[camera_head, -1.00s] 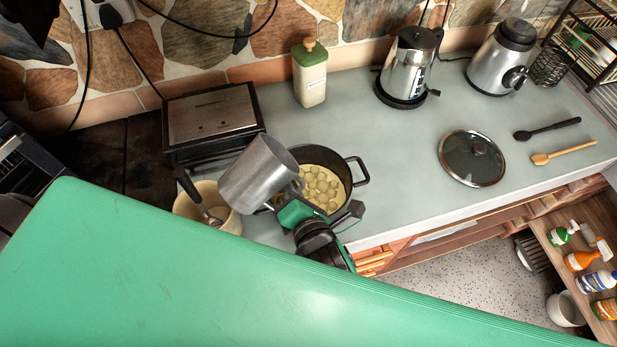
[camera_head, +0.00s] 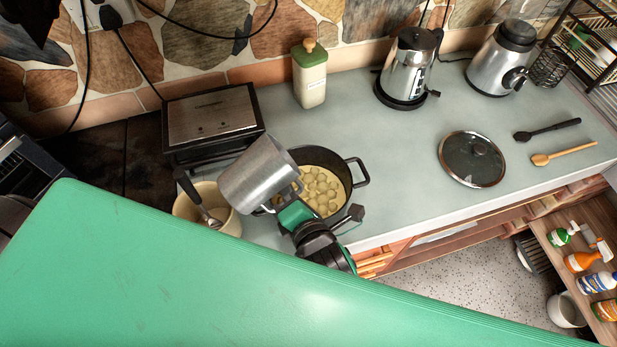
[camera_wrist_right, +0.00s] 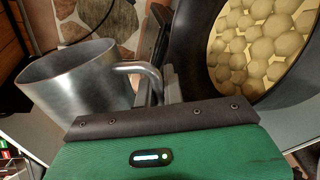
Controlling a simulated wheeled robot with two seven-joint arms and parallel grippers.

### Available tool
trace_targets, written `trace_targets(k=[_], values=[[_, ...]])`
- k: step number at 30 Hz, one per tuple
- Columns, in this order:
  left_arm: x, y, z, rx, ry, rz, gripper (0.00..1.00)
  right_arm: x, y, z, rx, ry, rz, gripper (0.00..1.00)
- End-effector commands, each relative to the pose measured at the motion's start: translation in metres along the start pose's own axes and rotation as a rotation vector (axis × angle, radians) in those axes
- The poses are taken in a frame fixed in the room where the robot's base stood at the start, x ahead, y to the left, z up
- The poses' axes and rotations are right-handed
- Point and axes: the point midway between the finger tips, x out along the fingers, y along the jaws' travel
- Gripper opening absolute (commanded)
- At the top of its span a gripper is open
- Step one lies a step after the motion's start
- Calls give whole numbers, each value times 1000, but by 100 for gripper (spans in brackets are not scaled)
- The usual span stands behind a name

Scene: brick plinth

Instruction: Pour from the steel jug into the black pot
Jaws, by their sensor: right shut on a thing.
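The steel jug (camera_head: 256,178) is tilted in the air, beside and partly in front of the left side of the black pot (camera_head: 361,175). My right gripper (camera_head: 284,201) is shut on the jug's handle. In the right wrist view the jug (camera_wrist_right: 85,88) shows its open mouth, and its handle runs to the fingers (camera_wrist_right: 160,85). The pot stands on the counter and holds pale round pieces in a yellowish filling; it also shows in the right wrist view (camera_wrist_right: 190,60). I see no stream from the jug, and its contents cannot be made out. My left gripper is not in view.
A cream crock (camera_head: 190,208) with utensils stands left of the jug, with a steel-topped appliance (camera_head: 212,118) behind. A green-topped bottle (camera_head: 310,75), kettle (camera_head: 408,65) and blender (camera_head: 500,60) line the back. A glass lid (camera_head: 472,158) lies right; the counter between is clear.

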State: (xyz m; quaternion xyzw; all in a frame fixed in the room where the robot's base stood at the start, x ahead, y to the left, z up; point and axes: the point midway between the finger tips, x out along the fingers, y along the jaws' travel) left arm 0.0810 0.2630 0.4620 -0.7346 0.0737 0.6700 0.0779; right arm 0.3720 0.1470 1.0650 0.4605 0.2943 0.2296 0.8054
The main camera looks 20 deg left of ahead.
Motion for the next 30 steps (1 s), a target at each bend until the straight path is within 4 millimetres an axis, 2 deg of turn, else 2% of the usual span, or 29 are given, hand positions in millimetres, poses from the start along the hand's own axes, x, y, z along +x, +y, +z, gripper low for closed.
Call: trace_targets(k=[30], values=[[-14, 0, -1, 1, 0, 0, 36, -2, 7, 2, 130, 40, 14, 0]])
